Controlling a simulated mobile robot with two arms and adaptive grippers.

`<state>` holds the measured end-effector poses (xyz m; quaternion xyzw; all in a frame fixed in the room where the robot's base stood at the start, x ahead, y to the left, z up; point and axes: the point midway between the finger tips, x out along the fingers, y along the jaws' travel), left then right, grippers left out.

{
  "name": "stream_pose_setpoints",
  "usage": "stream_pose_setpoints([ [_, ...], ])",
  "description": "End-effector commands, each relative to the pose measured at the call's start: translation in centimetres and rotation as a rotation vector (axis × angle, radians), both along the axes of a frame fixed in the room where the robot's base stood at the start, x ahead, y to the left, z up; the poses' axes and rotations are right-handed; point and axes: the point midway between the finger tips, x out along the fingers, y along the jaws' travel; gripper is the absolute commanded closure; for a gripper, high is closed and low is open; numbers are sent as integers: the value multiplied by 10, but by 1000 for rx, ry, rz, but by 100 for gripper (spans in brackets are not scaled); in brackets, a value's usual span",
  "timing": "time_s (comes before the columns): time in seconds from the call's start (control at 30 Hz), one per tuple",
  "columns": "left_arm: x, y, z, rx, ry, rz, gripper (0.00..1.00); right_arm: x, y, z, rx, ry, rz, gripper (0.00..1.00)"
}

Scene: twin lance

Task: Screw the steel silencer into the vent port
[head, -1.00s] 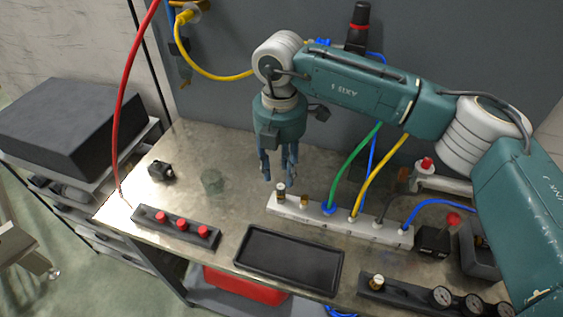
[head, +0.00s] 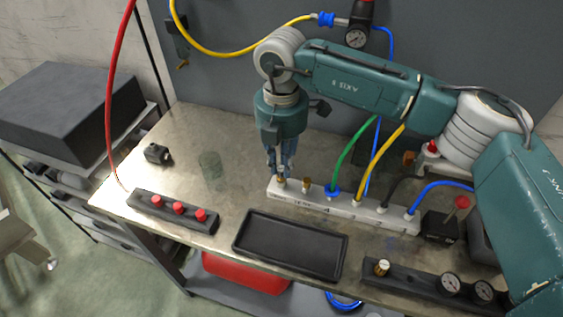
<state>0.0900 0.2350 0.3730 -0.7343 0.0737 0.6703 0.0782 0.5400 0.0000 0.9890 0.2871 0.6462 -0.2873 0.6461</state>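The white manifold block (head: 340,205) lies on the bench with a row of ports along its top. At its left end a small silencer-like fitting (head: 281,183) stands upright on the port there; its metal is mostly hidden by my fingers. My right gripper (head: 280,174) points straight down over it, with its fingers drawn in around the fitting's top. A brass fitting (head: 306,185) stands upright beside it on the block. My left gripper is not in view.
Green, blue, yellow and black hoses rise from the block to the right of my gripper. A black tray (head: 290,247) lies in front. A red-button box (head: 174,210), a small black part (head: 157,153) and a clear cup (head: 210,165) are at left. A gauge rail (head: 418,278) sits front right.

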Motion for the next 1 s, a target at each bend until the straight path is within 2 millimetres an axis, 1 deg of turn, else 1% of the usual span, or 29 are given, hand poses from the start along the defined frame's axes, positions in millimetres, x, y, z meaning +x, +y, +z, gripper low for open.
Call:
stream_pose_setpoints([
  [0.3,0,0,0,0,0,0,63,0,0,0,0,0,1,71],
  [0.4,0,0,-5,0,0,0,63,0,0,-2,0,-1,52,71],
  [0.47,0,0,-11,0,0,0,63,0,0,-3,0,-1,127,71],
  [0.7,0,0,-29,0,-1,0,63,0,0,-3,1,-2,509,71],
  [1.0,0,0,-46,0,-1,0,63,0,0,-2,-1,0,980,71],
])
